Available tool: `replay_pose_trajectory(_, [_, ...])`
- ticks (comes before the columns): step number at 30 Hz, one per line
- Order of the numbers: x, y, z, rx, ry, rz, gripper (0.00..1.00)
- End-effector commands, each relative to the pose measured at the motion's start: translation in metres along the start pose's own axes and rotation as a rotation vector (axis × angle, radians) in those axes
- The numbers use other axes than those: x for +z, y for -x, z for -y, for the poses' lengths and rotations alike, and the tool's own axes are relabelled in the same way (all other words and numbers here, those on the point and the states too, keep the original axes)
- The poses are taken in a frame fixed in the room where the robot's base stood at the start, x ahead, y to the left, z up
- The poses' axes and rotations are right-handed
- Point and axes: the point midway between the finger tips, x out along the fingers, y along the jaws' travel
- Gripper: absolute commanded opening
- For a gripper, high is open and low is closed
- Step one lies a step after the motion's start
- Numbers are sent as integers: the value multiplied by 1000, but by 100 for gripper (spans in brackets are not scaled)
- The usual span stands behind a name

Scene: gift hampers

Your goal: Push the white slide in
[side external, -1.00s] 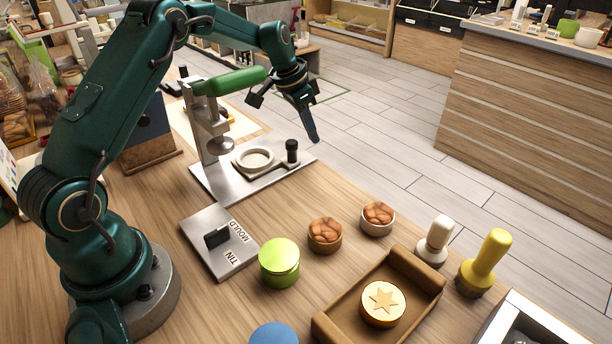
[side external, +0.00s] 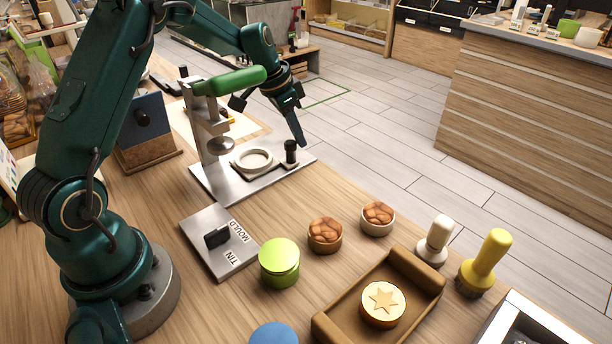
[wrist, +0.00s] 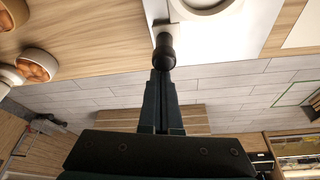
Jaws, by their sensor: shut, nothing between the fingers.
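The white slide (side external: 254,160) is a pale ring on the metal base plate (side external: 222,185) of the green-handled press. An arm joins it to an upright black knob (side external: 291,152) near the plate's right edge. The ring is out to the right of the press head (side external: 221,146). My gripper (side external: 302,142) is shut and empty, pointing down just beyond the knob on its right side. In the wrist view, the fingertips (wrist: 161,73) are right at the black knob (wrist: 164,50); I cannot tell whether they touch. The slide's ring (wrist: 205,5) is partly cut off there.
The press's green handle (side external: 235,81) stands close to my wrist. In front are a tin mould plate (side external: 205,257), a green tin (side external: 279,263), two nut bowls (side external: 325,235) and a brown tray (side external: 335,322). Floor lies beyond the table's right edge.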

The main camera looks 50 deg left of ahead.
Motion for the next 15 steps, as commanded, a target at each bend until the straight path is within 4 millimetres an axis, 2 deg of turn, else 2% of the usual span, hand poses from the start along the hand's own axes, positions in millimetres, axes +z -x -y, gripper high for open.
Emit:
replay_pose_trajectory(7, [22, 8, -6, 0, 1, 2, 0])
replay_pose_trajectory(15, [31, 10, -9, -1, 1, 2, 0])
